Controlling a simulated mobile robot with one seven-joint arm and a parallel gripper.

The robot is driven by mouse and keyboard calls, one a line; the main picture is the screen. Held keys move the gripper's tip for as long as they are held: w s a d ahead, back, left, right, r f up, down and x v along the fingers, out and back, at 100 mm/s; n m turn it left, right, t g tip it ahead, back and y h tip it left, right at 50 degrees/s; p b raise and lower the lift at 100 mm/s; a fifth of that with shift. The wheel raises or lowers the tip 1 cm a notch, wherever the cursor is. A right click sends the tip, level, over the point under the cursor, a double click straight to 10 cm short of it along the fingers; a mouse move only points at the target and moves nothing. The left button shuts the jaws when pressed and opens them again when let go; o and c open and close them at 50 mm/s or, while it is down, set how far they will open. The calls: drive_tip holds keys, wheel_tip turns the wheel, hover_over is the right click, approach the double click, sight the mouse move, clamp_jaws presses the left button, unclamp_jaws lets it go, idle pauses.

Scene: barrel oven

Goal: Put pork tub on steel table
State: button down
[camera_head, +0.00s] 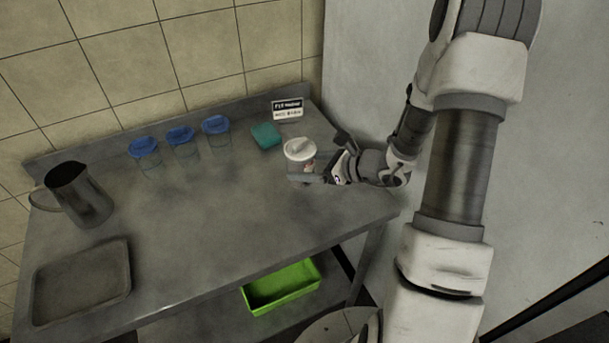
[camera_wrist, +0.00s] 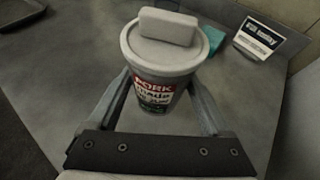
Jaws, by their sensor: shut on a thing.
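The pork tub (camera_head: 300,158) is a pale tub with a whitish lid and a block handle on top. In the wrist view the tub (camera_wrist: 160,72) shows a red and dark label reading "PORK". My gripper (camera_head: 318,172) is shut on it, with one finger on each side of the tub in the wrist view (camera_wrist: 162,100). The tub is upright over the right part of the steel table (camera_head: 215,235). I cannot tell whether its base touches the tabletop.
Several blue-lidded clear tubs (camera_head: 181,136) stand along the back. A teal block (camera_head: 266,136) and a small sign (camera_head: 287,109) are behind the pork tub. A dark metal jug (camera_head: 80,195) and a grey tray (camera_head: 82,281) are at the left. A green bin (camera_head: 282,288) sits below. The table's middle is clear.

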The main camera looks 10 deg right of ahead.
drive_tip(key=shift+f, duration=1.65)
drive_tip(key=shift+f+b, duration=0.2)
drive_tip(key=shift+b, duration=0.15)
unclamp_jaws()
drive_tip(key=shift+r+p, duration=0.3)
drive_tip(key=shift+p, duration=0.05)
drive_tip(key=v, duration=1.2)
